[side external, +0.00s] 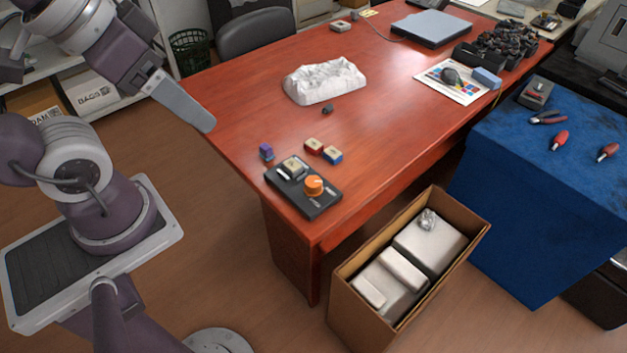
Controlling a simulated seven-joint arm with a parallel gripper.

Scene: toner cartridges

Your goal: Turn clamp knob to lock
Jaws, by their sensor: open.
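An orange clamp knob (314,185) stands on a flat black fixture (318,207) at the near left corner of the red desk. A beige-topped block (293,166) sits on the same fixture, behind and left of the knob. I cannot tell how tightly it is clamped. My gripper (203,122) is at the upper left, beyond the desk's left edge. It points down and right, open, with nothing seen in it. It is well apart from the knob. From this side its fingers overlap, so the gap between them is hidden.
A crumpled white heap (324,81) lies farther back on the desk (400,120). An open cardboard box (345,306) stands on the floor at front. The desk's middle is mostly clear.

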